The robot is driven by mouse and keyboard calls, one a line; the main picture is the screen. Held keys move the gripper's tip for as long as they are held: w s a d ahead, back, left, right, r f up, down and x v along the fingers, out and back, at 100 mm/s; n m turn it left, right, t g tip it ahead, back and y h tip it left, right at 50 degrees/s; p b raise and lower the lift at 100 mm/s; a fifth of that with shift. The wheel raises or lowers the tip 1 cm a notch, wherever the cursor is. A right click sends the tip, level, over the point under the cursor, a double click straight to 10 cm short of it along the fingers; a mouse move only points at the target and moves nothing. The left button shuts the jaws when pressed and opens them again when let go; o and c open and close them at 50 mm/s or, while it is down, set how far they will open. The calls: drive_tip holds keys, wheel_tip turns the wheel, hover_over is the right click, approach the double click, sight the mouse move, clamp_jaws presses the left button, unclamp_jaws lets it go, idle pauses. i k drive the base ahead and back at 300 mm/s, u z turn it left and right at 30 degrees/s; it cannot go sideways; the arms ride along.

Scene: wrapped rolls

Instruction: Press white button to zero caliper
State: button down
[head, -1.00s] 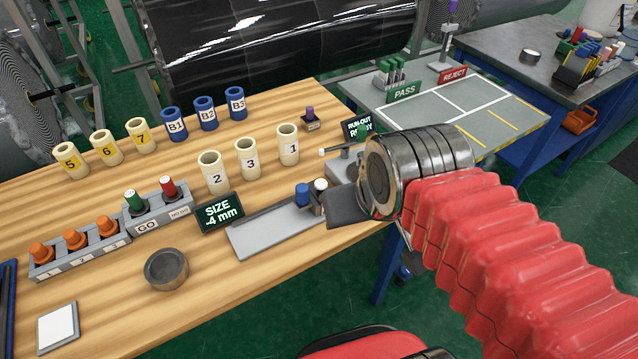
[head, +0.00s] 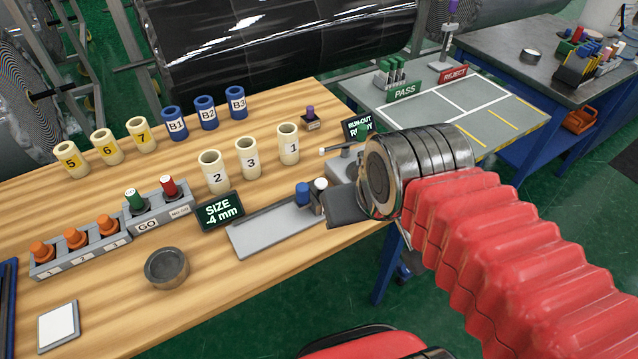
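The caliper (head: 270,232) is a long grey plate near the table's front edge. A white round button (head: 320,184) and a blue one (head: 302,192) stand side by side at its right end. The size display (head: 220,211) behind the caliper reads "SIZE -4 mm". My gripper (head: 338,206) is just right of the white button, its dark finger low and very close to it. I cannot tell whether they touch. Only one finger shows clearly, so the gap between fingers is hidden. The caliper's far right end is hidden behind my gripper.
Numbered cream sleeves (head: 247,158) and blue sleeves (head: 206,112) stand behind the caliper. A run-out display (head: 361,127) and its gauge (head: 343,160) are just behind my gripper. A metal ring (head: 167,268) lies on the wooden table (head: 215,305), whose front is mostly clear.

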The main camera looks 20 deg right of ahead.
sight(320, 183)
drive_tip(key=k, duration=1.35)
drive_tip(key=u, duration=0.7)
drive_tip(key=i, duration=1.6)
drive_tip(key=z, duration=0.25)
